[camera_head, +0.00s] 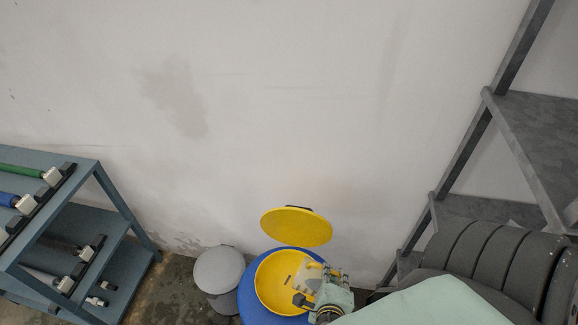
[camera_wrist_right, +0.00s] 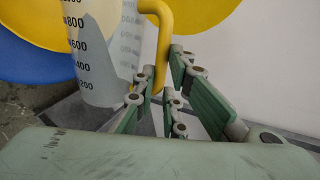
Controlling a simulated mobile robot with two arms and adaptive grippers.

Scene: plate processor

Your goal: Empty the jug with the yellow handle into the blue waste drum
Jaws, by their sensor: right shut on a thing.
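The clear jug (camera_wrist_right: 105,50) has dark volume marks and a yellow handle (camera_wrist_right: 164,40). My right gripper (camera_wrist_right: 162,82) is shut on that handle. In the head view the jug (camera_head: 312,276) is small and partly covered by my right gripper (camera_head: 322,294); it appears over the right part of the yellow funnel-like bowl (camera_head: 272,284) on the blue waste drum (camera_head: 250,309). The drum's round yellow lid (camera_head: 296,227) is raised behind the bowl. My left gripper is out of view.
A grey lidded bin (camera_head: 219,270) stands just left of the drum. A blue-grey shelf rack (camera_head: 118,205) with handled tools is at the left. A grey metal shelf (camera_head: 535,125) rises at the right. A bare wall (camera_head: 240,120) is close behind the drum.

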